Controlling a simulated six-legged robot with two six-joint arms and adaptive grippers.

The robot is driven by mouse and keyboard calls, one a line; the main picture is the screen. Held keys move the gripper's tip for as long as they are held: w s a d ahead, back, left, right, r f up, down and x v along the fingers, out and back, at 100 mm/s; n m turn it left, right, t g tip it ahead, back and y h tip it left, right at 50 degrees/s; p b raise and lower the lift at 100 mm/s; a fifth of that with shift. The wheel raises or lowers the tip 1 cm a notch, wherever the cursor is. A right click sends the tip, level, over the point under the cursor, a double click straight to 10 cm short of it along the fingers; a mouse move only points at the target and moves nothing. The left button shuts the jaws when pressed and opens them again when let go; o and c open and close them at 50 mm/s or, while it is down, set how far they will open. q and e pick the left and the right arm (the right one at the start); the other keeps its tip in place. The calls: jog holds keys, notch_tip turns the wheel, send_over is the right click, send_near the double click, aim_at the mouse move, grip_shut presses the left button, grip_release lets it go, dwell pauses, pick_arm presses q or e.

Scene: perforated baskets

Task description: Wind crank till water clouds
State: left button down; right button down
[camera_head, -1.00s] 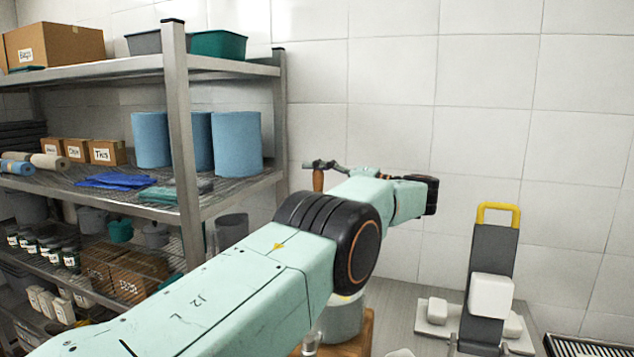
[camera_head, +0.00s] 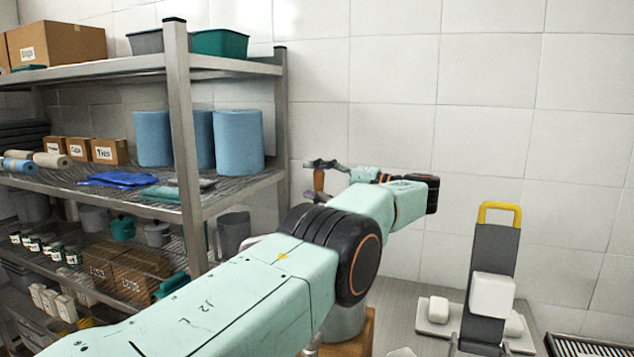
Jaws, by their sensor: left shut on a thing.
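My left arm reaches in from the lower left. Its gripper (camera_head: 319,166) is small and far off, shut on the brown upright crank handle (camera_head: 319,182). The handle shows just below the dark fingers. The crank's arm and axle are hidden behind my arm. A grey rounded vessel (camera_head: 345,321) stands on a wooden base (camera_head: 357,343) under my elbow, partly covered by it. I cannot see inside it, so the water does not show. My right gripper is out of view.
A metal shelf rack (camera_head: 180,120) with boxes, blue rolls and jars fills the left. A dark upright stand with a yellow handle (camera_head: 499,208) and white blocks is on the grey table (camera_head: 404,312) at right. A black slatted grate (camera_head: 588,346) lies lower right.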

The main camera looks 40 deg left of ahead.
pick_arm(q)
jog(key=shift+f, duration=0.35)
dwell(0.3)
jog(key=c, duration=0.8)
grip_release()
jog(key=shift+s, duration=0.1)
jog(key=o, duration=0.3)
jog(key=shift+s+r, duration=0.15)
jog(key=shift+r, duration=0.15)
jog(key=shift+w, duration=0.25)
jog(key=shift+d+t, duration=0.1)
jog(key=shift+t, duration=0.2)
